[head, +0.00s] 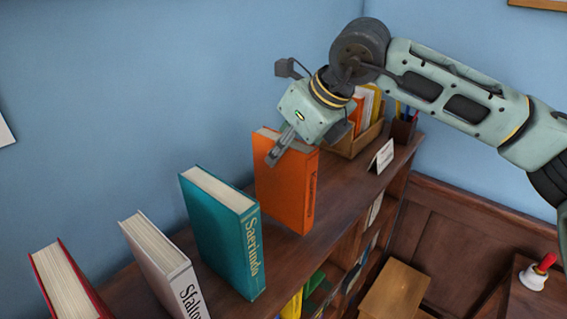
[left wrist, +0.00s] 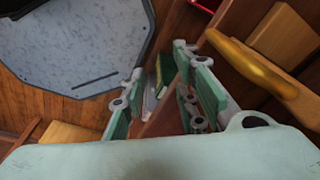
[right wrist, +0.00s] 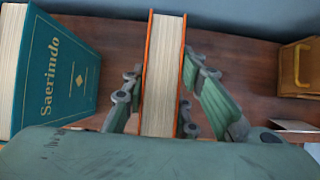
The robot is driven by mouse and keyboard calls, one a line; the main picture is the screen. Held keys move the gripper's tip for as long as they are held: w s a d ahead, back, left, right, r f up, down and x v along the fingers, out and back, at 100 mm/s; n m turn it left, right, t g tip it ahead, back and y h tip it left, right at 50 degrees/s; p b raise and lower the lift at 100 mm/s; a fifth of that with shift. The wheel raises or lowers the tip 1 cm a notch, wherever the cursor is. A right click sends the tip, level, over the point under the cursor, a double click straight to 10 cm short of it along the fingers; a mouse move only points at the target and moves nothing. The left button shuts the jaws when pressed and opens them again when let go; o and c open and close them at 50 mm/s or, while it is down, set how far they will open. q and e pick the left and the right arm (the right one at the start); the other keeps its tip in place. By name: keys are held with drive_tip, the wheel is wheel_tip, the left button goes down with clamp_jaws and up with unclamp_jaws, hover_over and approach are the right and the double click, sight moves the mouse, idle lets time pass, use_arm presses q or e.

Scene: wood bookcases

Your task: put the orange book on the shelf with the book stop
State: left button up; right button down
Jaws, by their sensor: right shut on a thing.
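The orange book (head: 284,194) stands upright on top of the wood bookcase (head: 333,222), or very close above it; I cannot tell contact at its base. My right gripper (head: 284,146) reaches down over its upper end. In the right wrist view, the fingers are shut on both sides of the orange book (right wrist: 161,75), its pale page edge facing the camera. My left gripper (left wrist: 160,100) shows only in its own wrist view, with its fingers apart and nothing seen gripped between them. I cannot pick out a book stop for certain.
A teal book (head: 222,232), a white book (head: 165,268) and a red book (head: 68,285) stand in a row to the left. A wooden box (head: 350,146) with files, a small white card (head: 381,156) and a pen holder (head: 402,130) stand beyond. A bell (head: 535,275) is at lower right.

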sight(283, 164)
drive_tip(key=shift+w+f+b, duration=0.1)
drive_tip(key=shift+f+b, duration=0.2)
drive_tip(key=shift+f, duration=1.3)
drive_tip(key=c, duration=1.4)
unclamp_jaws()
